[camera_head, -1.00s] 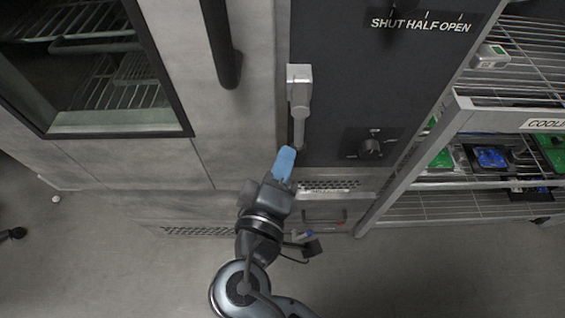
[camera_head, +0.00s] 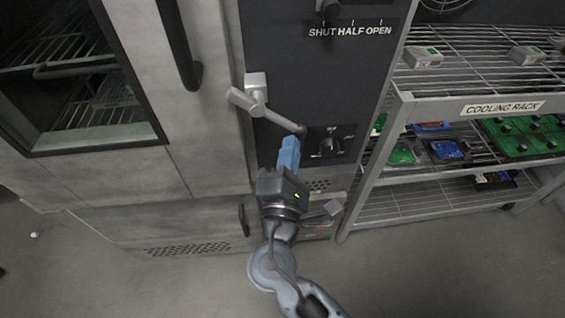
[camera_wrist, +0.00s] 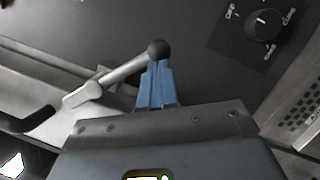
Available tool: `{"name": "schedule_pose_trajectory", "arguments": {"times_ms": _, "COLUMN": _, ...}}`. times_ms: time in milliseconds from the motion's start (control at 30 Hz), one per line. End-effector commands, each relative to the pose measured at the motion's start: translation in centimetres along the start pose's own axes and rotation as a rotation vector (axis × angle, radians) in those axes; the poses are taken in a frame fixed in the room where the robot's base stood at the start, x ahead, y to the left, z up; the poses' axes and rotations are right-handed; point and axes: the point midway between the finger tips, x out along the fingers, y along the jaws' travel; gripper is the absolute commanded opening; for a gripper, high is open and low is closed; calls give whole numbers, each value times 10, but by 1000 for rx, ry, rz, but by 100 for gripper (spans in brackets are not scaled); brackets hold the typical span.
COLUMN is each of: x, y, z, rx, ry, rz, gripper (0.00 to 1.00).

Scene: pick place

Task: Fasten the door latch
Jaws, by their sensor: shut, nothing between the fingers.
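The door latch (camera_head: 262,108) is a silver lever on the dark panel beside the door edge. Its arm slants down to the right and ends in a dark ball knob. In the wrist view the latch arm (camera_wrist: 112,78) runs up to the knob (camera_wrist: 158,49), right at my fingertips. My gripper (camera_head: 290,142) has blue fingers, shut with nothing between them, just below and left of the knob. The fingertips look to touch the knob or lie very close to it. The grey oven door (camera_head: 160,110) with its dark window stands at the left and looks closed.
A dark vertical door handle (camera_head: 180,45) is left of the latch. A rotary dial (camera_head: 330,145) sits right of the knob, close to my gripper. The metal cooling rack (camera_head: 402,100) stands at the right.

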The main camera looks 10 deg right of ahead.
Motion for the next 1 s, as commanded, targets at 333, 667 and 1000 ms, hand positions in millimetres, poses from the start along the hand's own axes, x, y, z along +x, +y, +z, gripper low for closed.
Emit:
{"name": "schedule_pose_trajectory", "arguments": {"times_ms": 333, "x": 18, "y": 9, "z": 27, "rx": -309, "ry": -4, "rz": 94, "gripper": 0}}
{"name": "schedule_pose_trajectory", "arguments": {"times_ms": 667, "x": 24, "y": 20, "z": 45, "rx": -544, "ry": -4, "rz": 167, "gripper": 0}}
{"name": "schedule_pose_trajectory", "arguments": {"times_ms": 1000, "x": 26, "y": 27, "z": 52, "rx": -550, "ry": -2, "rz": 171, "gripper": 0}}
